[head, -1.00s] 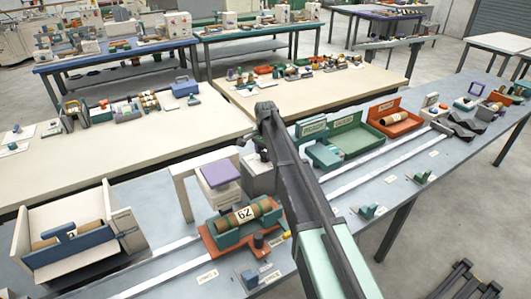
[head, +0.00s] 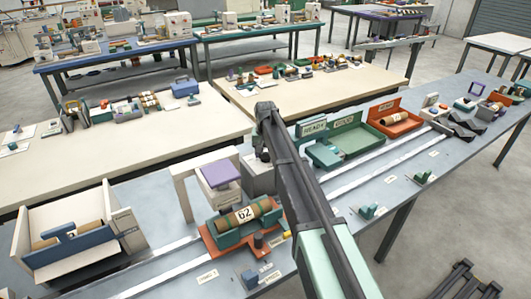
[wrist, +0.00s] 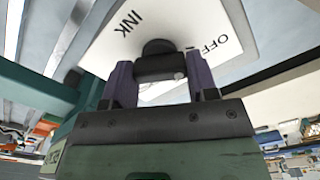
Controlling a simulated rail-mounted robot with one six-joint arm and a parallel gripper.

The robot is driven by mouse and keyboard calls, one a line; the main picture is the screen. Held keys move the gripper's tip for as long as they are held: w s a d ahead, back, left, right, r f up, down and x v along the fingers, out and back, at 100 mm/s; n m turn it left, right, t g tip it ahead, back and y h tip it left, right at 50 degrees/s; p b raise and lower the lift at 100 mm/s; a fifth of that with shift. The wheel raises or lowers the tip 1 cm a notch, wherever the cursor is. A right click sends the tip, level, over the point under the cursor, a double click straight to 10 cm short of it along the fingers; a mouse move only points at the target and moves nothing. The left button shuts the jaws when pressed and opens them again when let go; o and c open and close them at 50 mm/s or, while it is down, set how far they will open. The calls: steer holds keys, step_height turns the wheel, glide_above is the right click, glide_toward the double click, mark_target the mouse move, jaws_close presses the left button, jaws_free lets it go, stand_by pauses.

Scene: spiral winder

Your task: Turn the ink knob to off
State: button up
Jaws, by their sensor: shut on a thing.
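The ink knob (wrist: 158,62) is a small dark knob with a bar-shaped grip and a light dot at its right end in the wrist view. It sits on a white panel (wrist: 187,22) printed INK at the upper left and OFF at the right. My gripper (wrist: 160,76) has its two purple fingers on either side of the knob's bar, closed on it. The bar lies roughly level across the picture, and the dot does not point straight at the OFF print.
A grey box (head: 262,180) stands beside my arm. A purple-topped press (head: 222,173) and an orange base with a roll marked 62 (head: 246,215) are to the left. Green (head: 355,140) and orange (head: 397,120) trays lie to the right.

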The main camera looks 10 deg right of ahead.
stand_by(0.4)
steer(key=o, duration=0.9)
steer(key=shift+o, duration=0.2)
step_height(320, 180, up, 11)
steer(key=p, duration=1)
steer(key=shift+p, duration=0.4)
steer(key=shift+f, duration=0.1)
